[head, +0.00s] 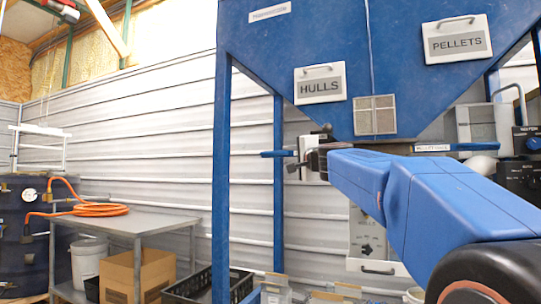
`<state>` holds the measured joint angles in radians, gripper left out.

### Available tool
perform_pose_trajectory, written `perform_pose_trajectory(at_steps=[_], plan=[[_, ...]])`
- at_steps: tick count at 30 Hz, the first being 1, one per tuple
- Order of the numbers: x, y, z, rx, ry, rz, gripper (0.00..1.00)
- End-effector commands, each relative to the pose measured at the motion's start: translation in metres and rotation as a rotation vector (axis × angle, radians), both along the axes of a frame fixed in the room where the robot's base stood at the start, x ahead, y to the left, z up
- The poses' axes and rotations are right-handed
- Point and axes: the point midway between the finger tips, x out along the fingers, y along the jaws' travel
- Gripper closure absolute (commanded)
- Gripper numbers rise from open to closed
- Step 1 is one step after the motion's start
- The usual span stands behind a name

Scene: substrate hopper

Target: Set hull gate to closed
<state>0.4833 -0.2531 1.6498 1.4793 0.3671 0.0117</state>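The blue hopper (300,45) carries a white HULLS panel (320,84) on its left side and a PELLETS panel (457,40) on its right. Under the hopper's left side, a blue bar (277,154), likely the hull gate's handle, sticks out to the left. My gripper (301,161) is at the right end of this bar, below the HULLS panel. My arm comes in from the lower right. The fingertips are small and partly hidden, so I cannot tell whether they touch or hold the bar. The hull gate's position is not clear.
A pellet gate bar (432,148) runs under the hopper's right side. Blue hopper legs (221,190) stand at left. A metal table (140,217) with an orange hose (100,209) stands farther left. A cardboard box (139,272) and black crate (205,286) are below. A HULLS control panel (366,235) hangs under my arm.

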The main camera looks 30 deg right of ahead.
Motion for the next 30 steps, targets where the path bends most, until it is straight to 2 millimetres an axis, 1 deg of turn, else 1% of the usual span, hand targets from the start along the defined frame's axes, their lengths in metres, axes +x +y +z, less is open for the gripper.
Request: perform_pose_trajectory(at_steps=[5, 24, 30], plan=[[0.017, -0.003, 0.003, 0.004, -0.001, 0.001, 0.69], [0.119, -0.013, 0.015, 0.002, 0.0, 0.001, 0.69], [0.147, -0.017, 0.019, 0.002, -0.001, 0.001, 0.69]])
